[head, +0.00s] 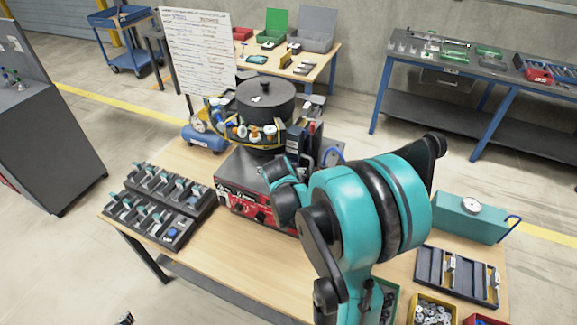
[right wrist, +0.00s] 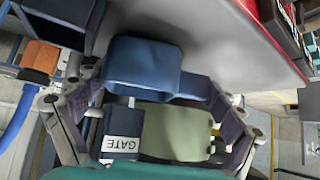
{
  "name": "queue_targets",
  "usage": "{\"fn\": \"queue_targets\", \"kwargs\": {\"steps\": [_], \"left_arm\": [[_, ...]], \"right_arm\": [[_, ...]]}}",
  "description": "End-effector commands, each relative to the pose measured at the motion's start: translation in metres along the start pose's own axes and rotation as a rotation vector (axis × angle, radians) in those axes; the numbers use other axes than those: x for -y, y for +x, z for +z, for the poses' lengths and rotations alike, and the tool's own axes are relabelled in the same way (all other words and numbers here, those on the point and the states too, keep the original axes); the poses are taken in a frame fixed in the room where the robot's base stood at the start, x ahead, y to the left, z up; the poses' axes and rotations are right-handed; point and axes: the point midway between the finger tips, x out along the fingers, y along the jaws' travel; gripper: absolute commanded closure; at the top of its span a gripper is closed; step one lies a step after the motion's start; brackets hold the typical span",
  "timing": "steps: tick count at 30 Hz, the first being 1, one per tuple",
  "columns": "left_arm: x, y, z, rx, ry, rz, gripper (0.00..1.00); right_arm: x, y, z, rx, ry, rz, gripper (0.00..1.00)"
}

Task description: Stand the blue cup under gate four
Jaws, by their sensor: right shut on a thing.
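In the right wrist view, my right gripper (right wrist: 160,88) has its fingers on both sides of a blue cup (right wrist: 143,65) and is shut on it. The cup is close to the camera, and its lower part is partly hidden. In the head view, my right arm reaches to the bowl feeder (head: 265,100) and hides the cup, the gripper and much of the gate area.
The feeder stands on a red control box (head: 243,190). A black rack of small parts (head: 158,205) is on the table's left, with bare wood in front. A teal box with a gauge (head: 470,217) and a slotted black tray (head: 457,276) are at right.

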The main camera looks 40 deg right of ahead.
Motion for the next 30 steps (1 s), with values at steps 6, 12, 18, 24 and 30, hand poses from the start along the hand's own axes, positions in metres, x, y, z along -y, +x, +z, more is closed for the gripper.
{"fn": "queue_targets", "kwargs": {"steps": [6, 12, 18, 24, 30], "left_arm": [[0.0, 0.002, 0.001, 0.0, 0.0, 0.0, 0.0], [0.0, 0.007, 0.005, 0.0, 0.0, 0.0, 0.0], [0.0, 0.008, 0.006, 0.0, 0.0, 0.0, 0.0], [0.0, 0.011, 0.007, 0.0, 0.0, 0.0, 0.0], [0.0, 0.01, 0.007, 0.0, 0.0, 0.0, 0.0]], "right_arm": [[-0.009, 0.013, -0.013, 0.0, 0.002, 0.002, 0.49], [-0.018, 0.038, -0.025, 0.0, -0.001, 0.0, 0.55], [-0.018, 0.041, -0.02, 0.0, -0.001, 0.0, 0.56], [-0.018, 0.043, -0.018, 0.0, -0.001, 0.0, 0.56], [-0.018, 0.043, -0.018, 0.0, -0.001, 0.0, 0.0]]}}
